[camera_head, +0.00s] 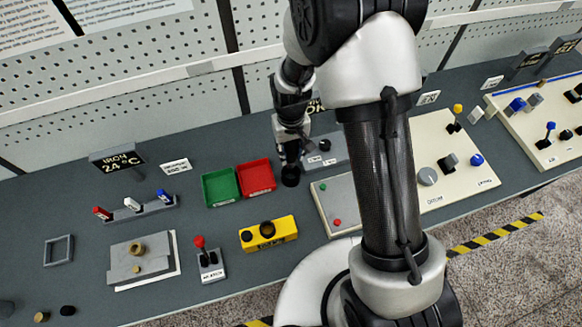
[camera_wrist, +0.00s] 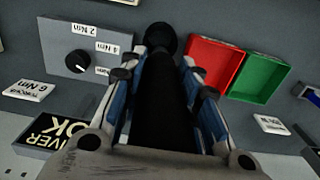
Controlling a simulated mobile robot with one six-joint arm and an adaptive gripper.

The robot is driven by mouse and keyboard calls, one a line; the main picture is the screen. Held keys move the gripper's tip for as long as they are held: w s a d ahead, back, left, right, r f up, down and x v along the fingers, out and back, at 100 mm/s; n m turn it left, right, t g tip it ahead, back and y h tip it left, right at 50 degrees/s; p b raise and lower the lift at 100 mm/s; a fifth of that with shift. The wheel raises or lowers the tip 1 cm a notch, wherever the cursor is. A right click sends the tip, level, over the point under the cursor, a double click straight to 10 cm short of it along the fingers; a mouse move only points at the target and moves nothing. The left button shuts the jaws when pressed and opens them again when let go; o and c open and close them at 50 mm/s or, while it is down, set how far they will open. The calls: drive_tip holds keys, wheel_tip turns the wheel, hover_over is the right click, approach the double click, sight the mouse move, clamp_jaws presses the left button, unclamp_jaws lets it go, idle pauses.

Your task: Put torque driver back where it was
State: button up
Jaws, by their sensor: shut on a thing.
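The torque driver is a black cylinder with a rounded end (camera_wrist: 165,100), pointing away from the camera in the wrist view. My gripper (camera_wrist: 165,80) is shut on it, with blue-lined fingers on both sides. In the head view my gripper (camera_head: 291,145) holds the driver (camera_head: 290,177) roughly upright, just right of the red bin. I cannot tell whether its lower end touches the table. A grey torque box (camera_wrist: 60,38) with a black knob and Nm labels lies beside it; in the head view the box (camera_head: 336,158) is partly behind my arm.
The red bin (camera_head: 257,190) and green bin (camera_head: 222,202) are close to the driver. A DRIVER OK sign (camera_wrist: 48,132) stands nearby.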

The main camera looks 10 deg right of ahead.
sight(291, 167)
wheel_tip(291, 167, down, 9)
drive_tip(key=shift+f+b, duration=0.1)
drive_tip(key=shift+b, duration=0.3)
drive_tip(key=shift+f, duration=0.2)
drive_tip(key=o, duration=1.2)
wheel_tip(291, 167, up, 13)
drive_tip(key=shift+f+p, duration=0.15)
drive_tip(key=shift+p, duration=0.5)
